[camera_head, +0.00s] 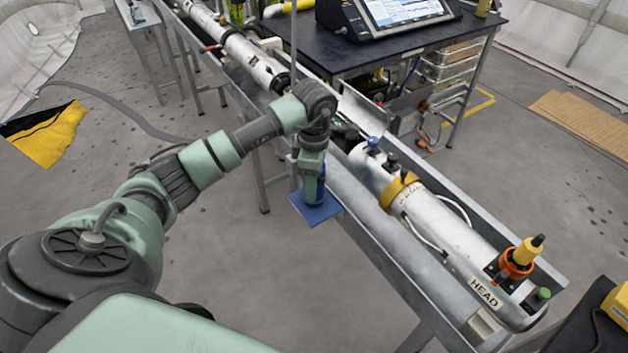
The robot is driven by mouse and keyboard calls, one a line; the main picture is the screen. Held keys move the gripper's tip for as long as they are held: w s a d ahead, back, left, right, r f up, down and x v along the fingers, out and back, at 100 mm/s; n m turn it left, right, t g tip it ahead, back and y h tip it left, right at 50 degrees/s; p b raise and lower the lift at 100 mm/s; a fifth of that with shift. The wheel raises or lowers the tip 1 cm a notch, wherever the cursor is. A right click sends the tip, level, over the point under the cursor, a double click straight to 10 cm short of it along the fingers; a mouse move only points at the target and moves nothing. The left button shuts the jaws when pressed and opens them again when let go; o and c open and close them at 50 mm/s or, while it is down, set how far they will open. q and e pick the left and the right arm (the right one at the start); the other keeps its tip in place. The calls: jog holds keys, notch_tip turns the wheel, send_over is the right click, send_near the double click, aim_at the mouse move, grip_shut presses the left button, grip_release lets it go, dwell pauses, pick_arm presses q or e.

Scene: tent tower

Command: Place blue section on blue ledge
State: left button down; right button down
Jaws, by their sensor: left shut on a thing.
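My left arm reaches in from the left, and my left gripper (313,178) points down at the near side of the long metal trough. It is shut on the blue section (320,190), a small blue piece mostly hidden by the fingers. The blue ledge (316,211) is a flat blue plate sticking out from the trough's near side. The blue section is right over the ledge; I cannot tell whether it touches it or is still held just above. My right gripper is not in view.
The trough (375,240) runs diagonally and holds a white cylinder marked HEAD (440,225) and another long white cylinder (245,55). A dark table (400,50) with a screen device (385,15) stands behind. A yellow and black mat (48,135) lies on the left floor.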

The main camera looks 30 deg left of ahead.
pick_arm(q)
jog(key=shift+f, duration=0.3)
jog(key=c, duration=0.7)
grip_release()
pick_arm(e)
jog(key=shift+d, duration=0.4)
pick_arm(q)
jog(key=shift+o, duration=0.2)
jog(key=shift+r, duration=0.3)
notch_tip(320, 180, up, 11)
jog(key=b, duration=0.3)
jog(key=shift+f, duration=0.1)
jog(key=shift+r, duration=0.4)
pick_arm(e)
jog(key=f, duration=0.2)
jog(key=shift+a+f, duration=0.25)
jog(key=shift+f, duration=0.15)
